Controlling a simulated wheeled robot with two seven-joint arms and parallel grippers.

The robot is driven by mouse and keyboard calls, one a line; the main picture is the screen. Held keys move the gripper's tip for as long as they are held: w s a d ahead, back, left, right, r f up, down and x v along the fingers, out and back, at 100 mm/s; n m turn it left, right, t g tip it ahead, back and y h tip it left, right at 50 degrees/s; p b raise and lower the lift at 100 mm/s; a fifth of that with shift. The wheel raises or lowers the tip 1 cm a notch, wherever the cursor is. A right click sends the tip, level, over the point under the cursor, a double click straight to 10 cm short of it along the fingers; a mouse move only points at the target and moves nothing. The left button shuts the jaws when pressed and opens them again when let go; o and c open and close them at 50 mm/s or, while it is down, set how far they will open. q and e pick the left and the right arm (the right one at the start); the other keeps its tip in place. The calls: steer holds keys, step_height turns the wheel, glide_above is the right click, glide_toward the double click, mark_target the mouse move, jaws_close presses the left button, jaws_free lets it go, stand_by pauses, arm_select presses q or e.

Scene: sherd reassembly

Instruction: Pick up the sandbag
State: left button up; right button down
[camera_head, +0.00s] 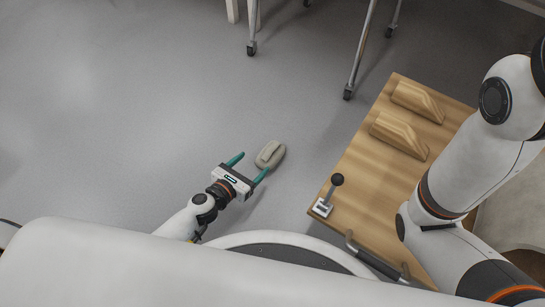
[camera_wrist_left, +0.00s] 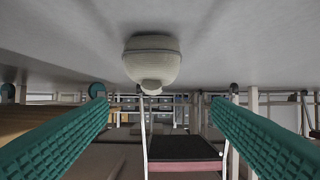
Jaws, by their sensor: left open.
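The sandbag (camera_head: 270,154) is a small beige, rounded bag with a raised strip on top, lying on the grey floor. In the left wrist view, where the floor is at the top, the sandbag (camera_wrist_left: 152,58) shows ahead, between the two finger lines and slightly left of centre. My left gripper (camera_head: 249,167) is open, with teal fingers spread and nothing between them. Its fingertips point toward the sandbag, which lies just beyond them in the head view. My right arm shows at the right, but its gripper is out of view.
Wheeled metal legs (camera_head: 362,50) stand at the top. The floor left of and above the sandbag is clear.

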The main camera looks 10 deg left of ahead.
mark_target(271, 149)
arm_select(q)
steer(key=b+x, duration=0.1)
steer(key=x, duration=0.3)
steer(key=shift+w+d+f, duration=0.1)
steer(key=shift+w+d, duration=0.05)
steer(key=shift+w, duration=0.05)
steer(key=b+x, duration=0.1)
steer(key=x, duration=0.1)
steer(key=b+x, duration=0.1)
steer(key=x, duration=0.1)
steer(key=shift+d+f+b, duration=0.15)
steer(key=shift+d+b, duration=0.15)
steer(key=shift+d, duration=0.15)
steer(key=shift+w+d, duration=0.15)
steer(key=shift+w, duration=0.25)
steer(key=c, duration=1.2)
steer(key=shift+c, duration=1)
